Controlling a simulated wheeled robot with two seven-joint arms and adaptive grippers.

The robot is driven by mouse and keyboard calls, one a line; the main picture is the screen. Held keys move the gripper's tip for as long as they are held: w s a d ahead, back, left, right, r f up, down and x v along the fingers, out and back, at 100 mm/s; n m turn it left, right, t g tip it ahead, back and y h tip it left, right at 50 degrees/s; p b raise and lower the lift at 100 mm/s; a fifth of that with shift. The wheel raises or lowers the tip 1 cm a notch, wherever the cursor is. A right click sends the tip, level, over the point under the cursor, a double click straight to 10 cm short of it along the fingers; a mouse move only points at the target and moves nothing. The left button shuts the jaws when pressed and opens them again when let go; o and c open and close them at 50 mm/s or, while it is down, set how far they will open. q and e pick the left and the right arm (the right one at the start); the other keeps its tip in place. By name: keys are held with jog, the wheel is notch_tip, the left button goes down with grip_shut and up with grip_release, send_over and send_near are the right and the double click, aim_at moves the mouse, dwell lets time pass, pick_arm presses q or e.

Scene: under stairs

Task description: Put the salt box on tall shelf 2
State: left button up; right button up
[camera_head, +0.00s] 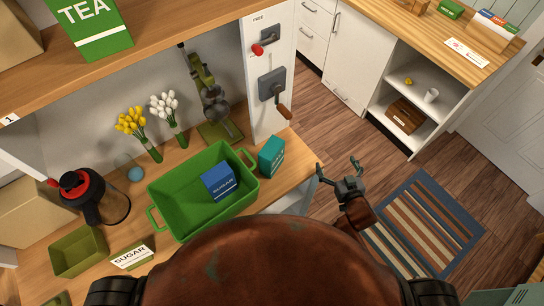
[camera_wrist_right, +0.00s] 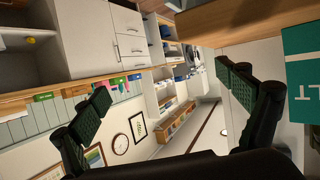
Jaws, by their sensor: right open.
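The salt box is a small teal box (camera_head: 271,156) standing upright at the right end of the wooden counter, just right of the green crate. Part of its teal face, with the letters "LT", shows at the right edge of the right wrist view (camera_wrist_right: 304,80). My right gripper (camera_head: 338,167) is open and empty, to the right of the box and apart from it, past the counter's end. Its two spread fingers also show in the right wrist view (camera_wrist_right: 163,88). My left gripper is out of view. I cannot make out a shelf marked 2.
A green crate (camera_head: 160,220) holds a blue sugar box (camera_head: 219,182). A red-lidded press (camera_head: 90,199), flowers and a green grinder stand around it. An upper shelf (camera_head: 30,97) marked 1 overhangs the counter. A white panel (camera_head: 262,100) with a crank rises behind the box. Floor right is open.

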aim_at(278, 159)
jog(key=a+r+y, duration=0.1)
jog(key=a, duration=0.1)
jog(key=w+a+n+y, duration=0.1)
jog(key=w+a+r+n+t+y, duration=0.1)
jog(key=a, duration=0.1)
jog(key=shift+w+a+r+y, duration=0.1)
jog(key=shift+a+r+y, duration=0.2)
jog(key=a+y, duration=0.1)
jog(key=a+r+n+y, duration=0.1)
jog(key=a, duration=0.1)
jog(key=a+n+y, duration=0.1)
jog(key=shift+a+r, duration=0.4)
jog(key=s+a+n+g+y, duration=0.1)
jog(key=a+y, duration=0.1)
jog(key=s+a+n+g+y, duration=0.2)
jog(key=a, duration=0.1)
jog(key=s+a+n+g+y, duration=0.2)
jog(key=shift+a+r, duration=0.3)
jog(key=shift+a, duration=0.1)
jog(key=x, duration=0.2)
jog(key=p+x, duration=0.1)
jog(key=x, duration=0.4)
jog(key=shift+s+a+f, duration=0.15)
jog(key=shift+s+a, duration=0.05)
jog(key=shift+a, duration=0.2)
jog(key=shift+c, duration=0.2)
